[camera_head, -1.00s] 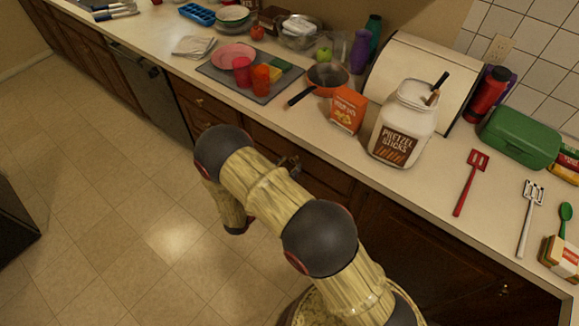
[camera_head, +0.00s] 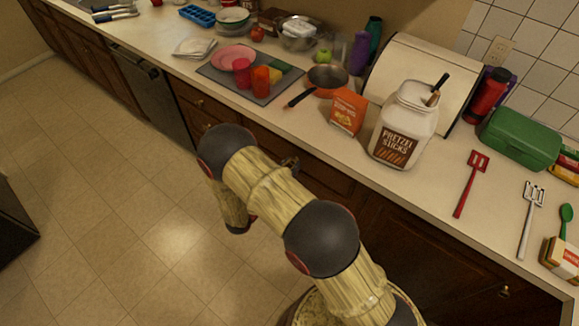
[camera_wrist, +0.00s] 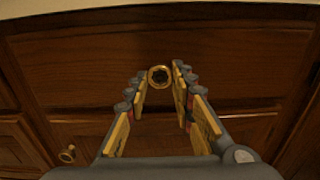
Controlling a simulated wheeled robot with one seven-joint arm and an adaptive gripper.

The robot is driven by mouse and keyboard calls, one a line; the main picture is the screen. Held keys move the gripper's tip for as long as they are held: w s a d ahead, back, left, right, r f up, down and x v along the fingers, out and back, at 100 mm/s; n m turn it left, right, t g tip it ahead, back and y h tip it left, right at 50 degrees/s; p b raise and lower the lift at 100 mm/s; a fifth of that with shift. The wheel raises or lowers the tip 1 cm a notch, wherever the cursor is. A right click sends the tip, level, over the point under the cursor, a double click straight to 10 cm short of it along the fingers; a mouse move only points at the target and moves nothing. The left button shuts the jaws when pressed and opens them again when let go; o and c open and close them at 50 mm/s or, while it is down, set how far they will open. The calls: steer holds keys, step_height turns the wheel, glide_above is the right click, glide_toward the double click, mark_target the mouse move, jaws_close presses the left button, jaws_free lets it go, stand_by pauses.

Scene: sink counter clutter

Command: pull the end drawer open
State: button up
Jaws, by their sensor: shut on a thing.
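In the wrist view a wide wooden drawer front (camera_wrist: 90,65) lies under the counter edge, with a round brass knob (camera_wrist: 160,77) at its middle. My gripper (camera_wrist: 161,86) has one finger on each side of this knob and is shut on it. The drawer front looks about flush with the cabinet; I cannot make out a gap. In the head view the same drawer front (camera_head: 325,178) is partly hidden behind my arm, and only a small dark part of my gripper (camera_head: 290,162) shows against the cabinet.
A second brass knob (camera_wrist: 67,154) sits on a cabinet door below left. The counter above holds a pretzel jar (camera_head: 403,130), an orange box (camera_head: 347,112), a frying pan (camera_head: 327,78) and a grey tray (camera_head: 216,76). The tiled floor (camera_head: 110,190) in front is clear.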

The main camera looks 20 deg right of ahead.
jaws_close()
